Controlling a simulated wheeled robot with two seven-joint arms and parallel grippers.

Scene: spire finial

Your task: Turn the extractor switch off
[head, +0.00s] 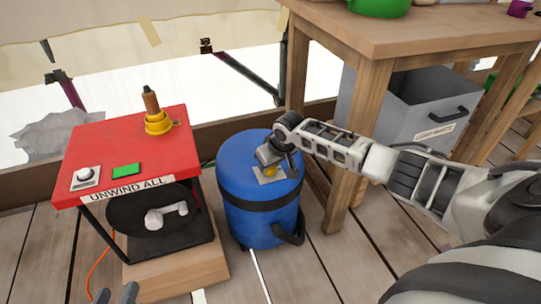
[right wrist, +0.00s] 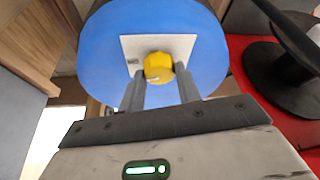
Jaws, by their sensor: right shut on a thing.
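The extractor switch appears to be the yellow knob (head: 270,171) on a pale square plate on top of the blue drum (head: 258,214). In the right wrist view the round yellow knob (right wrist: 158,67) sits in the middle of the plate (right wrist: 183,44). My right gripper (head: 271,154) reaches down over it from the right, and its two fingers (right wrist: 162,88) are shut on the knob. A small dark mark on the plate is too small to read. My left gripper (head: 116,295) shows only its grey fingertips at the bottom left edge, apart and empty.
Left of the drum stands a red-topped machine (head: 126,152) labelled "UNWIND ALL", with a green button, a white knob and a black reel. A wooden table (head: 400,35) stands right, above a grey bin (head: 412,110). Plank floor is bare in front.

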